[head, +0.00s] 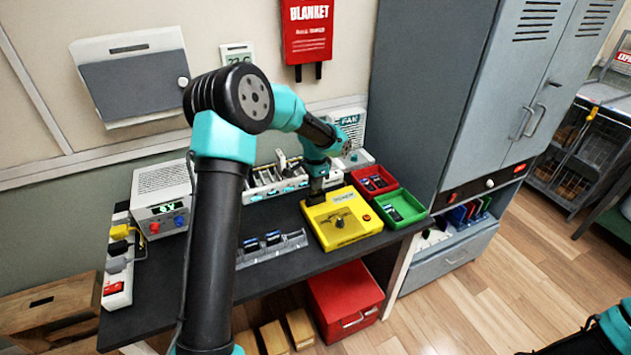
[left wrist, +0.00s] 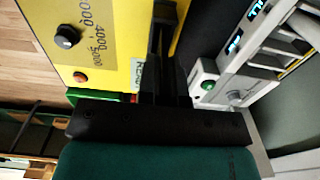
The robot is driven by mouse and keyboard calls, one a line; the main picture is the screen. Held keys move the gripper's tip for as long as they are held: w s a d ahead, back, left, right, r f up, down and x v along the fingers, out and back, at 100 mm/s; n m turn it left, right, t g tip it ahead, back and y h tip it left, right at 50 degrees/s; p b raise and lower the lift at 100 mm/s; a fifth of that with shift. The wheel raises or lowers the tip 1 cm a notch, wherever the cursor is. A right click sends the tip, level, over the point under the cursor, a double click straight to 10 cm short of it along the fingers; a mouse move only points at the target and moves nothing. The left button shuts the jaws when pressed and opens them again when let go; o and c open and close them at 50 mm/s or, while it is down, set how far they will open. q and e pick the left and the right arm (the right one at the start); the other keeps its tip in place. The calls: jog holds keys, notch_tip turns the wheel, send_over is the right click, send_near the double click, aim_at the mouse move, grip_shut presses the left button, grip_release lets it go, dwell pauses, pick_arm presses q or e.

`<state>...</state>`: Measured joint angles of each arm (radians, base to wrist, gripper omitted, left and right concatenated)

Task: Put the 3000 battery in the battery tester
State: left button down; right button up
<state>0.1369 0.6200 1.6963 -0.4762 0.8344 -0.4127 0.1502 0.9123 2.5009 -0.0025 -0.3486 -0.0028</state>
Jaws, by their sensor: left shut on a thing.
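The yellow box with a dial and a red button, which I take as the battery tester (head: 355,232), stands on the dark bench. In the left wrist view the yellow tester (left wrist: 100,52) shows a black knob and printed numbers such as 4000 and 5000. My left gripper (head: 315,197) is at the tester's back left corner, pointing down. In the left wrist view its dark fingers (left wrist: 165,45) are shut beside the yellow face. What they hold is dark and mostly hidden, so I cannot read any battery label. My right gripper is not in view.
A clear rack (head: 291,243) with small dark batteries lies left of the tester. Red (head: 387,190) and green (head: 412,216) bins stand to its right. A white slotted holder (head: 262,192) stands behind. A power supply (head: 165,212) and power strip (head: 118,296) occupy the left end.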

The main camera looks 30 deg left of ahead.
aim_at(315, 195)
pick_arm(q)
jog(key=shift+f, duration=1.5)
dwell(0.4)
jog(key=c, duration=1.2)
grip_release()
jog(key=shift+r, duration=0.1)
notch_tip(315, 195, up, 17)
jog(key=shift+r, duration=0.1)
